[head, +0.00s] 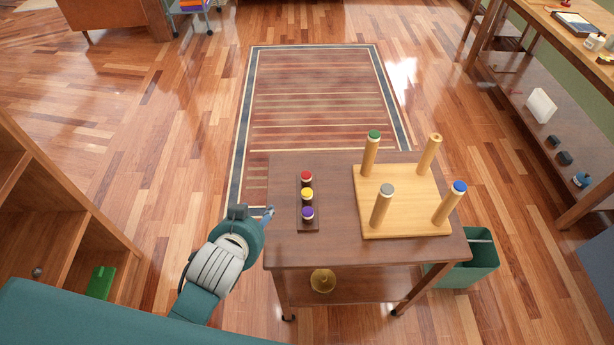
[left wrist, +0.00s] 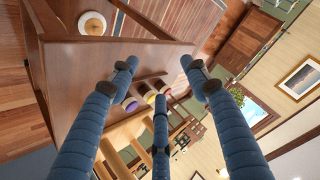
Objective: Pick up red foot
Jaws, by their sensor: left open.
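The red foot (head: 306,176) sits at the far end of a small dark rack (head: 308,226) on the wooden table. A yellow foot (head: 307,194) is in the middle and a purple foot (head: 308,214) at the near end. My left gripper (head: 268,213) is at the table's left edge, left of the rack and apart from it. In the left wrist view its blue fingers (left wrist: 158,74) are spread and empty. The purple foot (left wrist: 129,104) and yellow foot (left wrist: 150,97) show beyond them; the red foot is hard to make out there. My right gripper is not in view.
A light wooden base (head: 400,228) with upright posts stands right of the rack; green, grey and blue caps top three, and the back right post is bare. A brass object (head: 323,280) is on the lower shelf. A green bin (head: 480,262) stands right of the table (head: 350,258).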

